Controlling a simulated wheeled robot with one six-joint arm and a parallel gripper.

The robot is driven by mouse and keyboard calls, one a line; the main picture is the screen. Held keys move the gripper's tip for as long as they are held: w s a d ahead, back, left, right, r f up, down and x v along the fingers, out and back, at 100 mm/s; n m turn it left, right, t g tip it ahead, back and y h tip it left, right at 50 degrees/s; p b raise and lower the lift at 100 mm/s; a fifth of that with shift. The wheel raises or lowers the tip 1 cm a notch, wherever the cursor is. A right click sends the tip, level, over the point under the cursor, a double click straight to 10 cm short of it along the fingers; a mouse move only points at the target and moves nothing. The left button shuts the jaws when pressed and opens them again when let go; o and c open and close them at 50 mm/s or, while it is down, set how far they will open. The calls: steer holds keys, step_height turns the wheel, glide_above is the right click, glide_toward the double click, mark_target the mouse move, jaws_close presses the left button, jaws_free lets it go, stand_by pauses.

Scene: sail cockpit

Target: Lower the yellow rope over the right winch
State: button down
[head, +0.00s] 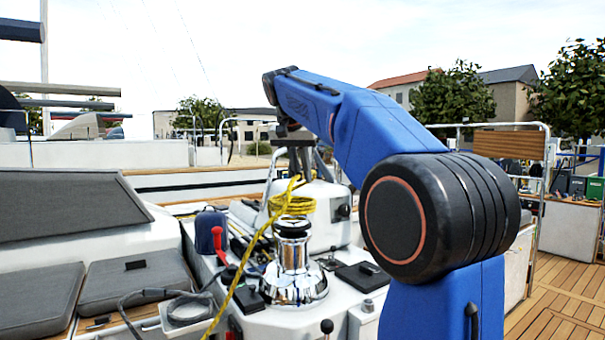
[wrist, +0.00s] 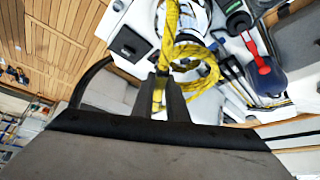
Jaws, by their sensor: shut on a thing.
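The chrome winch with a black top (head: 290,275) stands upright on the white console; it shows in part in the wrist view (wrist: 192,22). My gripper (head: 297,165) is above the winch and shut on the yellow rope; its fingers show in the wrist view (wrist: 162,92) with rope between them. The yellow rope (head: 250,255) slants from the fingers down to the lower left, past the winch's left side. Loops of yellow rope (head: 293,204) appear just above or behind the winch top; I cannot tell whether they touch it. The loops also show beyond my fingers in the wrist view (wrist: 205,85).
A red-handled lever (head: 218,240) stands left of the winch, by a dark blue rounded object (head: 208,228). A flat black box (head: 362,275) lies to the right. Grey cushions (head: 135,282) are at the left. Wooden decking (head: 560,310) is open at the right.

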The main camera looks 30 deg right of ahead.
steer(key=shift+f, duration=0.1)
stand_by(0.3)
steer(key=shift+f, duration=2.45)
steer(key=shift+f, duration=3.15)
step_height(320, 180, down, 8)
